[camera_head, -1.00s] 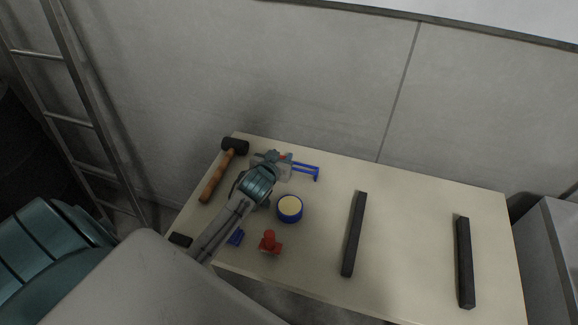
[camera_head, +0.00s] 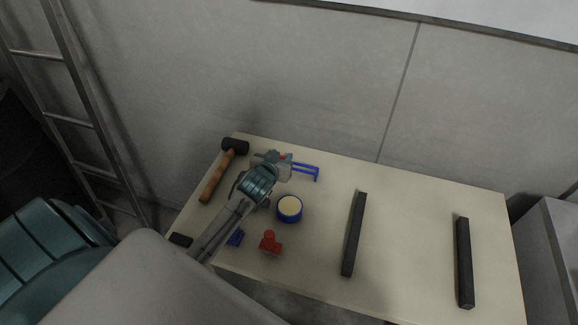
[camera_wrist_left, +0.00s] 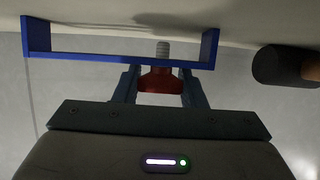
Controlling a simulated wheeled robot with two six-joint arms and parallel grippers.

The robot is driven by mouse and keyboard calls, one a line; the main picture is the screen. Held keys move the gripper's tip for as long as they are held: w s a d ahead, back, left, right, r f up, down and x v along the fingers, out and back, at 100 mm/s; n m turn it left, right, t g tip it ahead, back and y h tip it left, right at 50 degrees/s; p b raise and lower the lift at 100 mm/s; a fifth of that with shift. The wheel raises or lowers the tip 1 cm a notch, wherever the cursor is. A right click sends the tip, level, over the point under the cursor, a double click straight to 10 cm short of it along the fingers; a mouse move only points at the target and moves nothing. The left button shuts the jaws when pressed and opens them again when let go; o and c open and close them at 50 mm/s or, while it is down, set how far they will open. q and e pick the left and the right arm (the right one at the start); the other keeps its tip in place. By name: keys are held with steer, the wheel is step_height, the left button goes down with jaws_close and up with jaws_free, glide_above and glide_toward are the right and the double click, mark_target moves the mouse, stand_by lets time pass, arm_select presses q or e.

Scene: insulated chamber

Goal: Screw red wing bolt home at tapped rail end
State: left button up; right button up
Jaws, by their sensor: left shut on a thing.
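The red wing bolt (camera_wrist_left: 161,82) sits between the fingertips of my left gripper (camera_wrist_left: 160,88), which is shut on it. Its grey threaded shank (camera_wrist_left: 163,50) shows past the edge of the blue rail (camera_wrist_left: 100,57). The rail runs across in front of the fingers, with an upright piece at each end. I cannot tell whether the thread is in a hole or just beside the rail. In the head view my left gripper (camera_head: 284,160) is at the rail's left end, and the blue rail (camera_head: 305,166) extends to the right. My right gripper is out of view.
A mallet (camera_head: 217,178) lies left of my left arm and shows in the wrist view (camera_wrist_left: 285,66). A blue-rimmed round tub (camera_head: 290,209), a red part (camera_head: 270,243) and a small blue part (camera_head: 236,238) are nearby. Two dark bars (camera_head: 354,234) (camera_head: 465,262) lie to the right, with clear table between.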

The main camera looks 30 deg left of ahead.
arm_select(q)
steer(key=shift+r, duration=0.15)
stand_by(0.7)
steer(key=shift+r+p, duration=0.1)
steer(key=shift+p, duration=0.25)
steer(key=shift+r+p, duration=0.5)
steer(key=shift+r, duration=0.05)
steer(key=shift+r+p, duration=2)
steer(key=shift+r, duration=0.05)
steer(key=shift+w, duration=0.15)
